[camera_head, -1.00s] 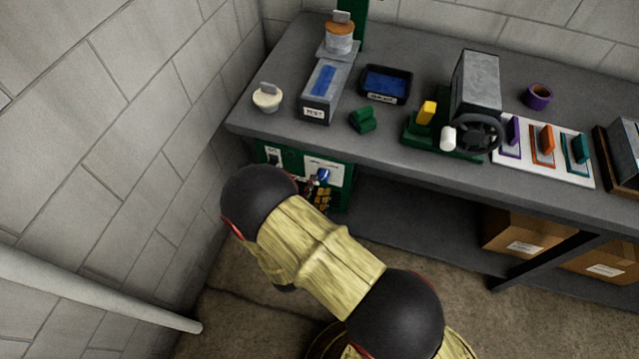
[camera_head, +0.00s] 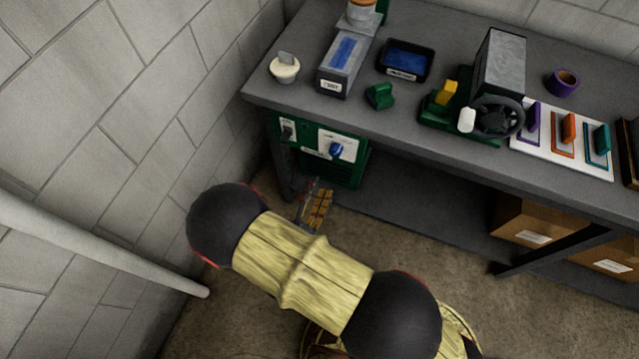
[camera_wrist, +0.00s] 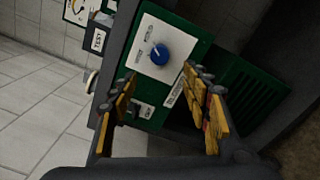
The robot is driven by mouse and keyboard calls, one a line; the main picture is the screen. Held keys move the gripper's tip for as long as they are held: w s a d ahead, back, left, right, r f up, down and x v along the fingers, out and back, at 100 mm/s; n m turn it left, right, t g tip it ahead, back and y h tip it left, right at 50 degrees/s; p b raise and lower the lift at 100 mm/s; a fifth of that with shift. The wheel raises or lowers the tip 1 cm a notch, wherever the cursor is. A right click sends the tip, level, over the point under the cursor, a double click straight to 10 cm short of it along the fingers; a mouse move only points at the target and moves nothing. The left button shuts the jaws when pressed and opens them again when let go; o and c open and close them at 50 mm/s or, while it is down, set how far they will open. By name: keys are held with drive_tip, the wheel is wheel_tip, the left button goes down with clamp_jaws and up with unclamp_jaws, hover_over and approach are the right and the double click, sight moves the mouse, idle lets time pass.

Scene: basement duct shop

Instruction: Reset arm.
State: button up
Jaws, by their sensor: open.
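My gripper (camera_wrist: 160,110) is open and empty in the wrist view, with its yellow-padded fingers spread apart. Between and beyond the fingers is a green machine (camera_wrist: 185,65) with a blue knob (camera_wrist: 160,53) on a white plate and a small switch plate (camera_wrist: 144,111) lower down. In the head view my gripper (camera_head: 318,205) shows small past my arm, below and in front of the green machine (camera_head: 345,172) under the bench's left end. The blue knob (camera_head: 336,150) is visible there and the gripper appears apart from it.
The grey workbench (camera_head: 410,130) carries a grey box labelled TEST (camera_head: 342,68), a black tray (camera_head: 404,62), a green block (camera_head: 379,95) and a machine with a black handwheel (camera_head: 497,117). A block wall (camera_head: 110,110) and white pipe (camera_head: 100,243) stand left. Cardboard boxes (camera_head: 535,222) sit under the bench.

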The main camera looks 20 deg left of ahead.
idle(0.3)
drive_tip(key=s+d+f+n+g+h, duration=0.1)
drive_tip(key=s+d+f+g+h, duration=0.15)
drive_tip(key=d+h, duration=0.55)
drive_tip(key=s+d+r+m+g, duration=0.8)
drive_tip(key=d+r+g, duration=0.1)
drive_tip(key=d+g, duration=0.35)
wheel_tip(320, 180, up, 14)
drive_tip(key=m+g+y, duration=0.3)
drive_tip(key=m+y, duration=0.5)
drive_tip(key=m, duration=0.1)
drive_tip(key=w+d+r+m+t+y, duration=0.1)
drive_tip(key=d+r+m+t, duration=0.4)
drive_tip(key=d+r, duration=0.6)
wheel_tip(320, 180, up, 2)
drive_tip(key=shift+w+d+r+m+p, duration=0.1)
drive_tip(key=shift+w+d+m+p, duration=0.25)
drive_tip(key=shift+m, duration=0.45)
